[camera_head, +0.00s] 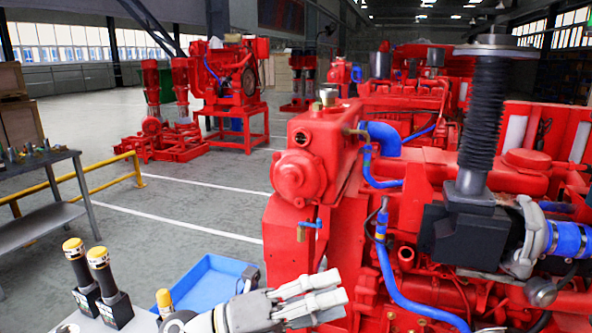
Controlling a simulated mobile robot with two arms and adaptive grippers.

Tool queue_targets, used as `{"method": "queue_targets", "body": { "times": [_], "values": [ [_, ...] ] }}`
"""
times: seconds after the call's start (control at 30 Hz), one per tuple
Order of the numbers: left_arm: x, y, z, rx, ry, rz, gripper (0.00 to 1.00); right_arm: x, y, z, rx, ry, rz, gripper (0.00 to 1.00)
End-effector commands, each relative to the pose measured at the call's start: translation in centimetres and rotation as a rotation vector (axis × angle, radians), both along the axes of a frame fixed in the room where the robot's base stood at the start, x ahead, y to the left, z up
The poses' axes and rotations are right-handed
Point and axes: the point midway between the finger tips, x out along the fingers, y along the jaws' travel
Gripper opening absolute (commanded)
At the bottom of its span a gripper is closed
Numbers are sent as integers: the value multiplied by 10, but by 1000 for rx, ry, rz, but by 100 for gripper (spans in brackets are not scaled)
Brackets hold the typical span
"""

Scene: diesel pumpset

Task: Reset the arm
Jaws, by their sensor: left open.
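My left gripper (335,300) is at the bottom middle of the head view. Its light grey fingers point right and are apart, with nothing visible between them. It shows in front of the lower part of the large red diesel pumpset (300,178), and I cannot tell how far apart the two are. The pumpset has blue hoses and a black ribbed vertical column topped by a grey disc. My right gripper is not in view.
A blue tray (212,272) lies just left of my gripper. Two yellow-topped black cylinders (100,262) stand in black bases further left. A grey metal table (30,165) and a yellow rail (90,181) are at the far left. Open floor lies behind.

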Motion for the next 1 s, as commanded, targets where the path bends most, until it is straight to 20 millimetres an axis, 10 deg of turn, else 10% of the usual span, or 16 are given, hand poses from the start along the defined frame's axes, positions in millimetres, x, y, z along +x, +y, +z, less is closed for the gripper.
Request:
{"method": "queue_targets", "body": {
  "times": [0.17,0.37,0.67,1.0],
  "values": [
    [23,31,25,-332,236,200,53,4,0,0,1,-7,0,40],
    [54,94,6,-635,555,467,53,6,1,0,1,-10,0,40],
    [53,192,-111,-928,1110,920,53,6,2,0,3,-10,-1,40],
    [-68,249,-273,-980,1784,1438,53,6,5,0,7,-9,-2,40]
  ]
}}
